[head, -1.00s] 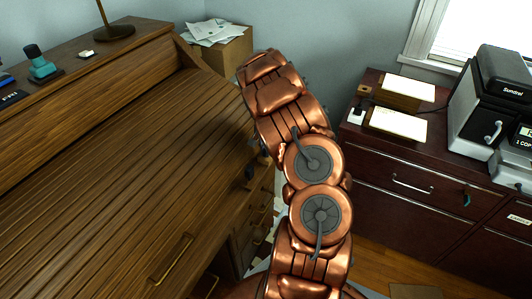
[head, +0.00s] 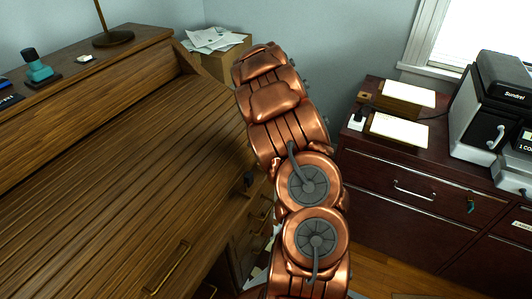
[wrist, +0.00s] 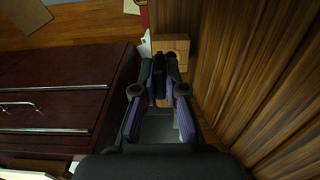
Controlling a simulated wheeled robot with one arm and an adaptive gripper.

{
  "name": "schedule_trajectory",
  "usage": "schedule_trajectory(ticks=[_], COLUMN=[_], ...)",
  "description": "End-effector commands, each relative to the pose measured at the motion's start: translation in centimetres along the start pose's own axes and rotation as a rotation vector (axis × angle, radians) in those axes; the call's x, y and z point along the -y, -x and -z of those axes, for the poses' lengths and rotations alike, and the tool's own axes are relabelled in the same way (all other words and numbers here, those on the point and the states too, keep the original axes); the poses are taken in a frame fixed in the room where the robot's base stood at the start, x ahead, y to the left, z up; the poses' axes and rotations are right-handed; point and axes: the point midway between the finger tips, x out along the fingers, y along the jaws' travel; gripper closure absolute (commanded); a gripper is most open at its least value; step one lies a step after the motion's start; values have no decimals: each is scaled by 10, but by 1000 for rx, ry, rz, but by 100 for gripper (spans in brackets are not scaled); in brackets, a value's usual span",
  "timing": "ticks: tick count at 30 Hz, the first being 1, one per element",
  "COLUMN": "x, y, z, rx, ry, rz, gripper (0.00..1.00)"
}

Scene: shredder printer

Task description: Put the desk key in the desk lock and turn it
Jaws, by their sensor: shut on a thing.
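The roll-top desk (head: 110,160) fills the left of the head view, with a slatted wooden cover and drawers at its right side. Its wooden side (wrist: 270,80) runs down the right of the wrist view. My gripper (wrist: 160,78) is closed on a small dark thing (wrist: 159,72) at its fingertips, which I take to be the desk key; its shape is hard to make out. A pale wooden face (wrist: 171,45) lies just beyond the fingertips; I cannot tell if the lock is on it. In the head view my copper arm hides the gripper.
A dark red cabinet (head: 385,215) stands at the right and shows at the left of the wrist view (wrist: 60,100). A teal-tagged item (head: 470,206) hangs on its front. A black machine (head: 490,105) stands on top. A paper-topped box (head: 225,60) is behind the desk.

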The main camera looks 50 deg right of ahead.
Motion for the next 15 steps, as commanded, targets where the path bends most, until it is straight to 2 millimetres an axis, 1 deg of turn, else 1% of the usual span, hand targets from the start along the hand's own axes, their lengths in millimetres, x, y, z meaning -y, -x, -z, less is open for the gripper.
schedule_trajectory(ticks=[7,15], x=[-23,-54], y=[1,6], z=[-26,-59], rx=[3,3], ry=[-1,-2], rz=[-1,1], gripper=[100,100])
